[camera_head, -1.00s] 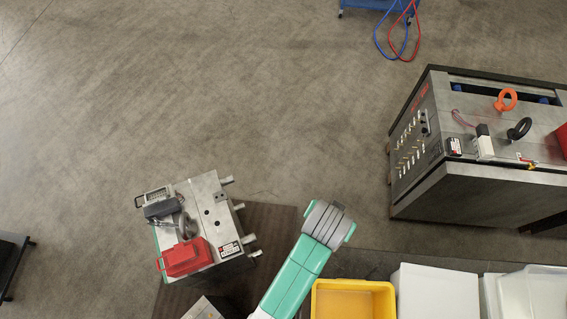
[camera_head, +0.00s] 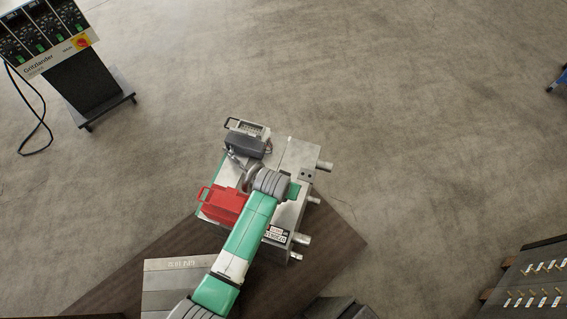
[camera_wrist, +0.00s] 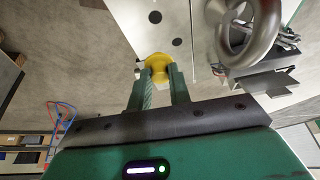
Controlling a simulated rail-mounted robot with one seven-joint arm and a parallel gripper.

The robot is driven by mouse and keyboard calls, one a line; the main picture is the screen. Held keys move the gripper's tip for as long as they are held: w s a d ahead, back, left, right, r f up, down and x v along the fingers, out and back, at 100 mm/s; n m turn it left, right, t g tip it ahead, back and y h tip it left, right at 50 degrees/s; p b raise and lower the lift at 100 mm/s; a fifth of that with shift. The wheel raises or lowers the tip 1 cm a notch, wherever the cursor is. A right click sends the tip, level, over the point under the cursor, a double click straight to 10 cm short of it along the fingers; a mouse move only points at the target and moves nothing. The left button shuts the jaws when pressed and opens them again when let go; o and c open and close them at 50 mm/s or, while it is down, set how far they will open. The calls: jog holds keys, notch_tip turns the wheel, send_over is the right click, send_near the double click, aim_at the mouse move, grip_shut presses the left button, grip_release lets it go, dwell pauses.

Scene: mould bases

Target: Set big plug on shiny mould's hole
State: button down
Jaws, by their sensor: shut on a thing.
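My gripper (camera_wrist: 158,72) is shut on a yellow plug (camera_wrist: 157,62), held between its two green fingertips in the wrist view. A pale, shiny metal mould (camera_wrist: 165,25) lies beyond the plug, with two dark round holes (camera_wrist: 177,42) in its face. The plug shows near these holes; whether it touches the mould, I cannot tell. In the head view the mould (camera_head: 298,157) stands below my arm, with round pins along its right side. My arm's end covers part of its top and hides the plug and fingertips there.
A large metal eye ring (camera_wrist: 247,30) stands close right of the plug. A red box (camera_head: 226,204) and a grey connector (camera_head: 247,144) sit on the mould. A controller cart (camera_head: 75,65) stands at upper left, another mould (camera_head: 535,285) at lower right.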

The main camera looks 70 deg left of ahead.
aim_at(284, 201)
jog(key=shift+s+a+f, duration=0.15)
jog(key=shift+f, duration=0.05)
notch_tip(284, 201, down, 10)
jog(key=b, duration=0.3)
jog(key=shift+b, duration=0.35)
jog(key=shift+r, duration=0.1)
jog(key=c, duration=1.3)
grip_release()
